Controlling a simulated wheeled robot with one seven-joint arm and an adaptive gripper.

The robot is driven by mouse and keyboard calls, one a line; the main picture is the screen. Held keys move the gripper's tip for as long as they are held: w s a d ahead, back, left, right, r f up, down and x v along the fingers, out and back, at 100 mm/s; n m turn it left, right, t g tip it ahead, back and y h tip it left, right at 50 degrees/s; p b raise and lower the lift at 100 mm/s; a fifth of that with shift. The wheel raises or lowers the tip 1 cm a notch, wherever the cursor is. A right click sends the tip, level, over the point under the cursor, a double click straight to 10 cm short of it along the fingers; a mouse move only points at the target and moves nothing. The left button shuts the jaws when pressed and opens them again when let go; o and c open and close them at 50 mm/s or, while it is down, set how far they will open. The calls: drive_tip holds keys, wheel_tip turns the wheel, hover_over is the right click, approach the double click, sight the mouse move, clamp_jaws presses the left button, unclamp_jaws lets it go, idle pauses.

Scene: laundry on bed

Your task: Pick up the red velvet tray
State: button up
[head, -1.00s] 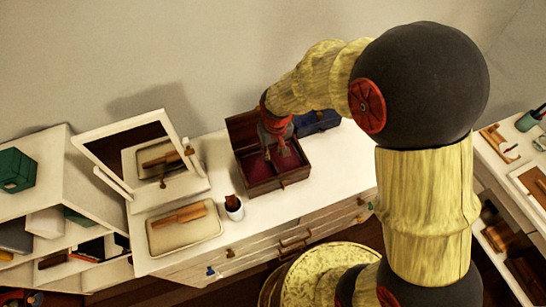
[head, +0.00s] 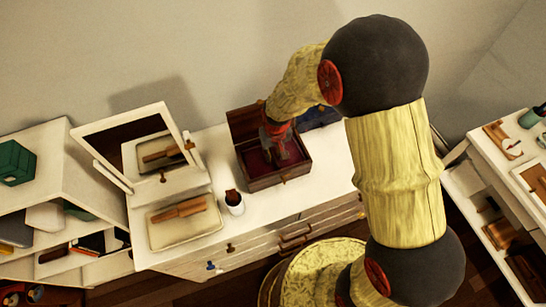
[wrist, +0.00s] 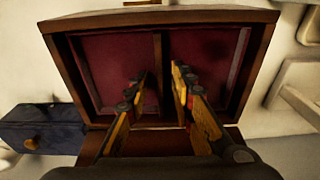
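The red velvet tray (wrist: 110,58) lies inside an open dark wooden box (head: 280,184) on the white dresser. Its dark red lining is split by a wooden divider (wrist: 158,48). The lining also shows partly in the head view (head: 256,163), behind my gripper. My gripper (wrist: 159,84) is open and points down into the box. In the wrist view its two fingertips are on either side of the divider, with a gap between them. I cannot tell whether they touch it. The gripper looks empty.
The dresser top right of the wooden box is clear.

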clamp_jaws()
drive_tip(key=shift+r, duration=0.1)
idle(0.6)
